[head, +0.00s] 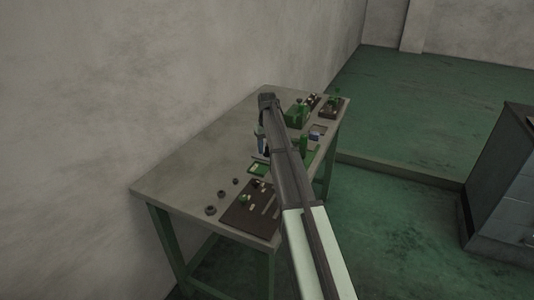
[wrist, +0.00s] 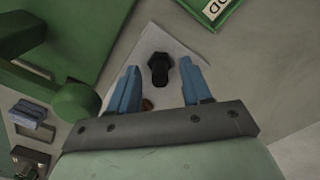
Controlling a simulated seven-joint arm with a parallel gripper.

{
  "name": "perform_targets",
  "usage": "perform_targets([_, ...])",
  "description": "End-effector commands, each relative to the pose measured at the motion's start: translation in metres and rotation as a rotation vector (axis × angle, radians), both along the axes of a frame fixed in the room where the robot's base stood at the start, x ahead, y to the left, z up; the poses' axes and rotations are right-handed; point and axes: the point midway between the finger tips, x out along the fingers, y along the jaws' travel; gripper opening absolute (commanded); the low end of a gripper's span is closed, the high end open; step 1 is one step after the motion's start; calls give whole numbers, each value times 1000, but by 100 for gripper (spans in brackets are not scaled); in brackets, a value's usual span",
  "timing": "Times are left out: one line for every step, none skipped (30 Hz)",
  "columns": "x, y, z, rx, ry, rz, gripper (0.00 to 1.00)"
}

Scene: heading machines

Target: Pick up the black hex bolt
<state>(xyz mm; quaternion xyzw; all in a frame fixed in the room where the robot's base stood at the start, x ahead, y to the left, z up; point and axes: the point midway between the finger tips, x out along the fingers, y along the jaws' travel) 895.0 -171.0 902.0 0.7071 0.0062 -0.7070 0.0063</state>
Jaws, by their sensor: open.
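In the wrist view the black hex bolt (wrist: 159,68) lies on a pale sheet (wrist: 185,48) on the table. My gripper (wrist: 158,86) is open, with its two blue fingers apart, one to each side of the bolt's near end. Nothing is between the fingers' grip; I cannot tell how high they are above the bolt. In the head view my arm covers the middle of the table, my gripper (head: 262,145) is mostly hidden behind it, and I cannot make out the bolt.
A green machine part (wrist: 75,100) stands close at the left in the wrist view. A green-edged sign (wrist: 215,12) lies at the top. In the head view a dark board (head: 240,213) and several small round parts (head: 211,210) sit at the table's near end. The table's left side (head: 190,165) is clear.

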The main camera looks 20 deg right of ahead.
Motion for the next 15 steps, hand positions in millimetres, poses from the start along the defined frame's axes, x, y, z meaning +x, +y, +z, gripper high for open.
perform_targets([0,0,-4,0,0,0,49])
perform_targets([0,0,-5,0,0,0,49])
perform_targets([0,0,-6,0,0,0,49])
perform_targets([0,0,-6,0,0,0,49])
perform_targets([0,0,-6,0,0,0,49])
perform_targets([0,0,-5,0,0,0,49])
perform_targets([0,0,-5,0,0,0,49])
perform_targets([0,0,-5,0,0,0,49])
perform_targets([0,0,-5,0,0,0,45])
perform_targets([0,0,-5,0,0,0,42])
perform_targets([0,0,-5,0,0,0,39])
perform_targets([0,0,-5,0,0,0,35])
perform_targets([0,0,-5,0,0,0,32])
perform_targets([0,0,-5,0,0,0,30])
perform_targets([0,0,-5,0,0,0,26])
